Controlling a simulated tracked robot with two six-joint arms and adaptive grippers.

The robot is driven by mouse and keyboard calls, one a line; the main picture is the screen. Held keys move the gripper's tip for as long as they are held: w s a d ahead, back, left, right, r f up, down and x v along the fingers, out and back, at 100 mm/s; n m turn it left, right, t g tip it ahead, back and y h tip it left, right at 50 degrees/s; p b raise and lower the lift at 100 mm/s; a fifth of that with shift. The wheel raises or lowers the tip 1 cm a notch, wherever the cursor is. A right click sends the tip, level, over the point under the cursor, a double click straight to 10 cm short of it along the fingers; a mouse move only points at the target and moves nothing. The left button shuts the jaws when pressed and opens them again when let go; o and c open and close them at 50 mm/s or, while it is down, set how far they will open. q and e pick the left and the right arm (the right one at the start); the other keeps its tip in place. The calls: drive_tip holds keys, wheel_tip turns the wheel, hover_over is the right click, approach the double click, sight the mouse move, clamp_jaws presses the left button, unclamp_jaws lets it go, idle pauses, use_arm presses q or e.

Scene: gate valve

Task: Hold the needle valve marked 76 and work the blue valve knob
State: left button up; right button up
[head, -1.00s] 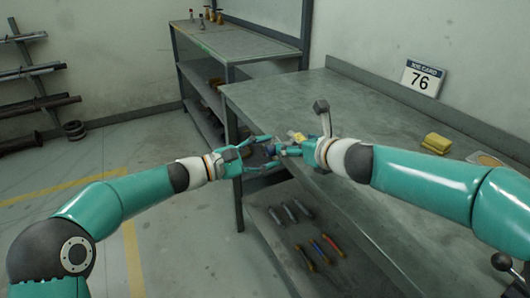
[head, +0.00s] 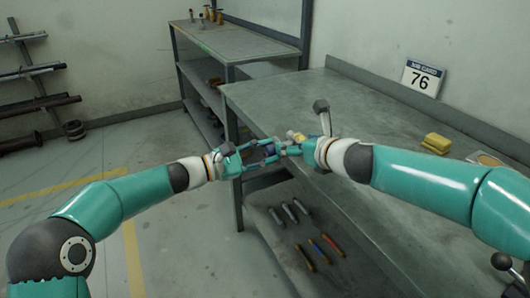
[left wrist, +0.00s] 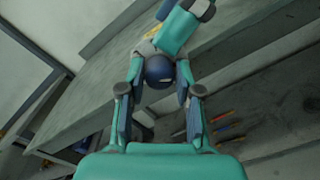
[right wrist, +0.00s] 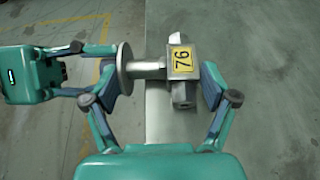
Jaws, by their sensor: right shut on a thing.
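The needle valve (right wrist: 178,84) is a grey metal body with a yellow tag marked 76 (right wrist: 181,60). My right gripper (right wrist: 160,82) is shut on it and holds it off the bench; the yellow tag also shows in the head view (head: 296,136). The round valve knob (right wrist: 125,68) is edge-on and looks grey in the right wrist view; its dark blue face (left wrist: 158,69) shows in the left wrist view. My left gripper (head: 262,152) is open, its fingers on either side of the knob. I cannot tell whether they touch it.
The grey workbench (head: 320,100) lies below and behind the grippers. A job card marked 76 (head: 421,79) stands at its back, with a yellow block (head: 436,143) nearer. Several small tools (head: 320,252) lie on the lower shelf. Open floor (head: 185,245) is at left.

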use_arm(q)
drive_tip(key=shift+o, duration=1.4)
drive_tip(key=v, duration=1.2)
drive_tip(key=shift+f, duration=0.1)
drive_tip(key=x, duration=1.1)
